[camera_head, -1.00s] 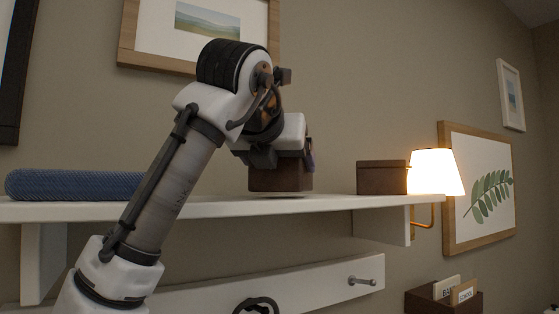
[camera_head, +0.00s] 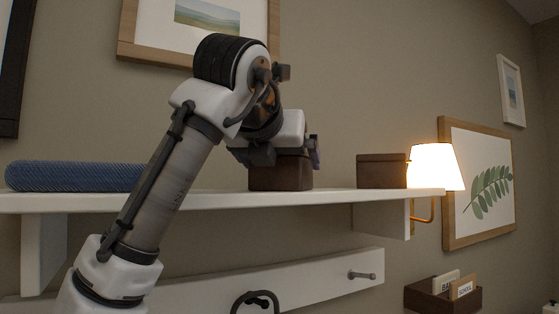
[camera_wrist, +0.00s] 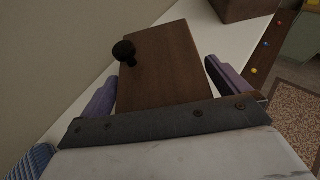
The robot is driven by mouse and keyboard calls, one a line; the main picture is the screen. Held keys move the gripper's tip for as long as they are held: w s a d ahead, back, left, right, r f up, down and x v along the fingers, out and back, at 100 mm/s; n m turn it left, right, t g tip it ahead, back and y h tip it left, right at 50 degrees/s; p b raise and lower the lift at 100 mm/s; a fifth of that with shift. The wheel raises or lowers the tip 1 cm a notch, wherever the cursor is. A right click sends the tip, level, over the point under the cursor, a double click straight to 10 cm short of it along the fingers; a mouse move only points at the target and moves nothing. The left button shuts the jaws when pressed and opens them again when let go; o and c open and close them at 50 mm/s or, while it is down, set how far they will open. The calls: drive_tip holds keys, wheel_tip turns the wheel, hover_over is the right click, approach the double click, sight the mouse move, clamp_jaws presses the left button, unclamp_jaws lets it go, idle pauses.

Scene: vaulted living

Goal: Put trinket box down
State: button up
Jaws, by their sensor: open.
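The trinket box (camera_head: 281,176), dark brown, stands upright on the white wall shelf (camera_head: 240,200). In the wrist view its brown wooden top (camera_wrist: 165,70) shows with a round black knob (camera_wrist: 124,51). My gripper (camera_head: 285,155) is open around the box, one purple finger on each side. In the wrist view my gripper (camera_wrist: 163,88) shows a gap beside the right finger, while the left finger lies close to the box's edge. The box's underside is hidden.
A second dark brown box (camera_head: 381,171) stands to the right on the shelf, near a lit lamp (camera_head: 435,167). A blue textured item (camera_head: 75,176) lies at the shelf's left. Framed pictures hang behind. A hook rail (camera_head: 330,275) runs below. Shelf between the two boxes is bare.

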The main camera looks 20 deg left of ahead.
drive_tip(key=b+v, duration=0.1)
drive_tip(key=v, duration=1.2)
drive_tip(key=shift+s, duration=0.2)
drive_tip(key=shift+f, duration=0.1)
